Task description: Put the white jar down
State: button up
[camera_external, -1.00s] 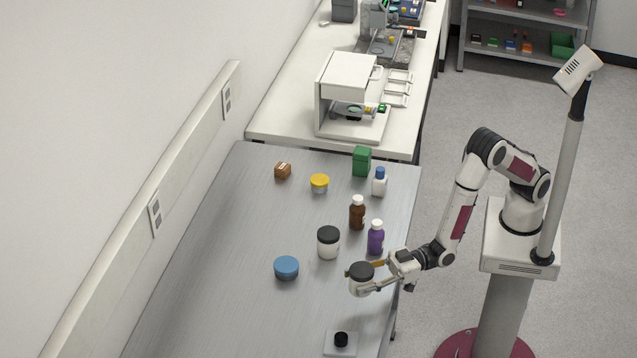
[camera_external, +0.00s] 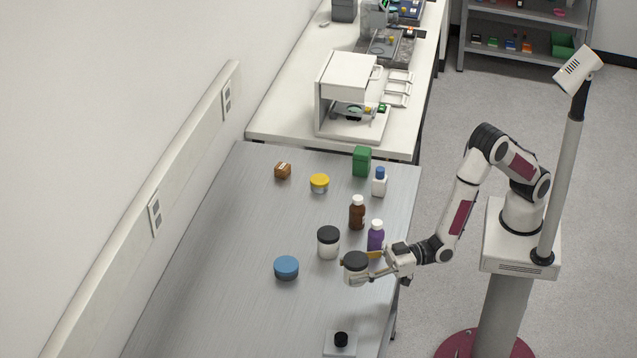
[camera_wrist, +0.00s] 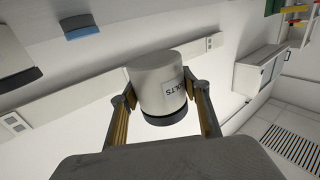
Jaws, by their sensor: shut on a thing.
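A white jar (camera_external: 356,272) with a black lid is held between the fingers of my gripper (camera_external: 371,267), over the right side of the metal table (camera_external: 230,310). In the wrist view, my gripper (camera_wrist: 162,108) is shut on the white jar (camera_wrist: 158,80), with one finger on each side. The jar looks upside down there, with its dark lid at the bottom of the picture and part of a label showing. In the external view the jar is upright. I cannot tell whether its base touches the table.
Another black-lidded white jar (camera_external: 328,243) stands just behind. A blue-lidded container (camera_external: 286,268) is to the left. A purple bottle (camera_external: 376,237) and a brown bottle (camera_external: 357,213) stand behind the gripper. A small plate with a black item (camera_external: 340,341) lies in front.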

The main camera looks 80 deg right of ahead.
jog(key=shift+f, duration=1.8)
jog(key=shift+f, duration=0.1)
jog(key=shift+f, duration=2.2)
jog(key=shift+f, duration=0.15)
jog(key=o, duration=1.2)
jog(key=shift+f, duration=0.1)
jog(key=shift+o, duration=0.2)
jog(key=shift+s+d, duration=0.1)
jog(key=shift+s, duration=0.05)
jog(key=shift+v, duration=3.45)
jog(key=shift+s, duration=0.35)
